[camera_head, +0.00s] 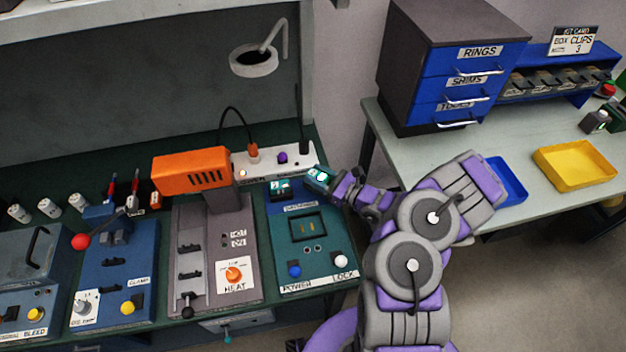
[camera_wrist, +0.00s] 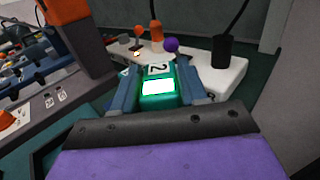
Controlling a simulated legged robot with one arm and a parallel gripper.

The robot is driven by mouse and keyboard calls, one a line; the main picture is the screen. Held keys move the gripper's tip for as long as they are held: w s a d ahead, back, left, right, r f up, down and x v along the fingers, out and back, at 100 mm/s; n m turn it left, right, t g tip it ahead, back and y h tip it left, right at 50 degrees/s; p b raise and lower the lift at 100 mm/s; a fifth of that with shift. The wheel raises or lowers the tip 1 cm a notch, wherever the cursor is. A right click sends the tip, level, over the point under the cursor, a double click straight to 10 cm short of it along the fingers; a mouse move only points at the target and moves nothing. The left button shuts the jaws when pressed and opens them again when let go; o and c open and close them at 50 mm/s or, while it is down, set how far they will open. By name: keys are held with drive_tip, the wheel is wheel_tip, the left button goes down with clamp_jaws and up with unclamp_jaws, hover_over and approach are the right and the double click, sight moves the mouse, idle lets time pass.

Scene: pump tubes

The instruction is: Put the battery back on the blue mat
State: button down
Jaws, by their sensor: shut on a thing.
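The battery (camera_wrist: 158,92) is a green block with a bright white face, held between my two fingers in the wrist view. In the head view the battery (camera_head: 319,178) shows as a teal, glowing block at the end of my arm. My gripper (camera_head: 331,184) is shut on it, close to the front right of the white power strip. I cannot tell whether the held battery touches anything beneath.
The white power strip (camera_head: 304,156) holds plugs and a purple knob. An orange-headed tool (camera_head: 191,170) stands at left. The teal POWER/LOCK panel (camera_head: 320,262) lies in front. A blue tray (camera_head: 513,188) and yellow tray (camera_head: 575,164) are on the right table.

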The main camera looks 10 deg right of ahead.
sight(315, 177)
drive_tip(key=shift+w+d, duration=0.2)
drive_tip(key=shift+w, duration=0.35)
drive_tip(key=shift+w+d, duration=0.15)
drive_tip(key=shift+w, duration=0.35)
drive_tip(key=f, duration=0.1)
drive_tip(key=a+f+b, duration=0.1)
drive_tip(key=f, duration=0.1)
drive_tip(key=shift+w+a+f+b, duration=0.3)
drive_tip(key=shift+w+f+b, duration=0.05)
drive_tip(key=shift+d, duration=0.4)
drive_tip(key=shift+d+f, duration=0.2)
drive_tip(key=shift+s+a+f+b, duration=0.1)
drive_tip(key=shift+a+f+b, duration=0.25)
drive_tip(key=shift+a+b, duration=0.1)
drive_tip(key=c, duration=1.1)
unclamp_jaws()
drive_tip(key=shift+d, duration=0.1)
drive_tip(key=o, duration=0.5)
drive_tip(key=shift+f, duration=0.2)
